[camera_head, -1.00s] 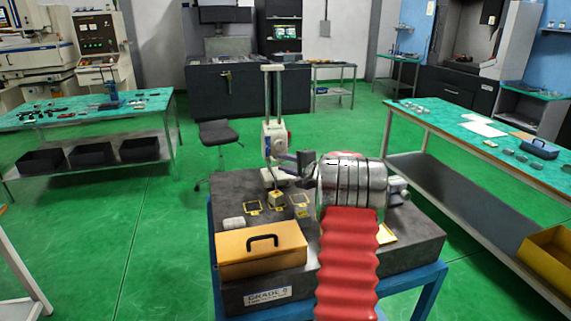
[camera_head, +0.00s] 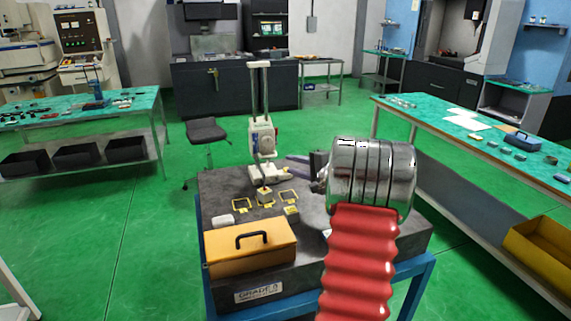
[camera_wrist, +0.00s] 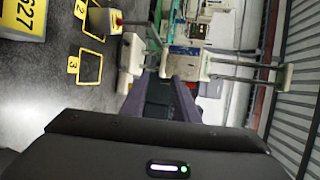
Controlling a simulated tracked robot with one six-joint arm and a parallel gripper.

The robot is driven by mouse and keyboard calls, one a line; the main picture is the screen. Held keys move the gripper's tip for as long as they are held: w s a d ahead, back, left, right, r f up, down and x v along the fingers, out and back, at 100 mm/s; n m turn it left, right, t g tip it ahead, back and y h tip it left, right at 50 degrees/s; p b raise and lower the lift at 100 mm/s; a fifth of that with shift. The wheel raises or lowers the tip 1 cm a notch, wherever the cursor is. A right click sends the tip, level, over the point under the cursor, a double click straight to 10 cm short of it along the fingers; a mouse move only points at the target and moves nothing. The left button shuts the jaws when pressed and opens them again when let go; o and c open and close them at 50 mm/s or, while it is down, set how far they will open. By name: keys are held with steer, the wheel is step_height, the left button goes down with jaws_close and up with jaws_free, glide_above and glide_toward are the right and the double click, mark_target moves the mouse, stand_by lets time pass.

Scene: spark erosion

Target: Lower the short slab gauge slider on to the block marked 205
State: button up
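The slab gauge (camera_head: 263,137) stands on the dark granite slab, its white slider body with a dial low on twin columns. It also shows sideways in the wrist view (camera_wrist: 187,58). A small yellowish block (camera_head: 264,195) stands below and in front of the slider; I cannot read its number. A second small block (camera_head: 291,210) is to its right. In the wrist view a block marked 627 (camera_wrist: 20,18) fills the upper left corner. I cannot read 205 anywhere. My gripper (camera_wrist: 162,82) points towards the gauge base; its finger gap is unclear. My wrist partly hides it in the head view.
A yellow case (camera_head: 250,260) with a black handle is at the slab's (camera_head: 345,265) front left. A small white item (camera_head: 222,220) lies behind it. Yellow outlines mark the slab top. A stool (camera_head: 207,133) stands behind; a bench (camera_head: 470,125) stands to the right.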

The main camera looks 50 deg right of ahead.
steer(key=shift+v, duration=1.1)
steer(key=w+a+r+n+g+y, duration=0.1)
steer(key=w+a+n+y, duration=0.15)
steer(key=a, duration=0.65)
steer(key=w+a+r+n+g+y, duration=0.1)
steer(key=w+a+r+n+y, duration=0.15)
steer(key=a, duration=0.65)
steer(key=s+a+n+g+y, duration=0.1)
steer(key=s+a+n+g, duration=0.15)
steer(key=a, duration=0.75)
steer(key=s+a+n+g, duration=0.2)
steer(key=a+n, duration=0.1)
steer(key=a, duration=0.7)
steer(key=s+a+n+g, duration=0.3)
steer(key=s+a+n, duration=0.1)
steer(key=s+a, duration=0.65)
steer(key=s+a+f+n+h, duration=0.1)
steer(key=s+a+n+h, duration=0.1)
steer(key=s, duration=0.4)
steer(key=s+a+f+n+h, duration=0.2)
steer(key=s+n, duration=0.1)
steer(key=s, duration=0.3)
steer(key=shift+a+n, duration=0.3)
steer(key=shift+n, duration=0.05)
